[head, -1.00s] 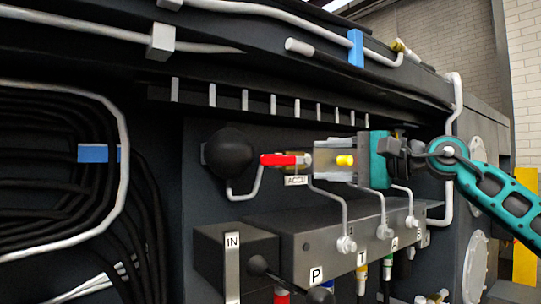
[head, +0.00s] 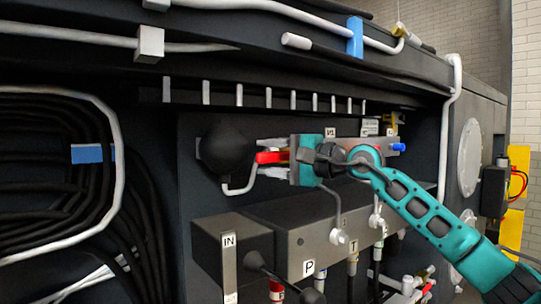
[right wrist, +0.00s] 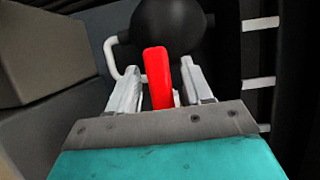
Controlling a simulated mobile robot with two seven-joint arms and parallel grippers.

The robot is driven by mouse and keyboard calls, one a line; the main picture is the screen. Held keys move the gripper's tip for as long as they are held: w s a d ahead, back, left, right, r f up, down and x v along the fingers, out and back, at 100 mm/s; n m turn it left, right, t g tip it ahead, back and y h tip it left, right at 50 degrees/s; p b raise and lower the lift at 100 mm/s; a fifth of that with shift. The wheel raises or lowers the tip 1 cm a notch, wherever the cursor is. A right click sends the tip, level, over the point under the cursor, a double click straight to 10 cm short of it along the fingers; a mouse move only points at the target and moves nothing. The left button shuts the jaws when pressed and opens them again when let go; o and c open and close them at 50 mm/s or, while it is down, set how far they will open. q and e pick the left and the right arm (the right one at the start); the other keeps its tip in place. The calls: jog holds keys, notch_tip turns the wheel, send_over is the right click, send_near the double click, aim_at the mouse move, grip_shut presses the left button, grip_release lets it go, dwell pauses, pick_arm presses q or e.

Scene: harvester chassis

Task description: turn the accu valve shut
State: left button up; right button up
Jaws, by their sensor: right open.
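The accu valve's red handle (head: 270,157) lies level, just right of the black round accumulator (head: 224,148). My right gripper (head: 273,158) comes in from the right, with its pale fingers open above and below the handle. In the right wrist view the red handle (right wrist: 158,77) stands between the two spread fingers (right wrist: 160,86), with a gap visible at its left; contact at its right side is unclear. The valve body and ACCU label are hidden behind my gripper. My left gripper is not in view.
Below is a grey manifold (head: 300,231) with P and T labels and thin pipes, beside an IN block (head: 233,247) with a black lever knob. A blue-tipped valve (head: 397,147) is right of my gripper. Black hoses (head: 60,175) hang at the left.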

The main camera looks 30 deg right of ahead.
jog(key=shift+c, duration=0.3)
grip_shut()
dwell(0.3)
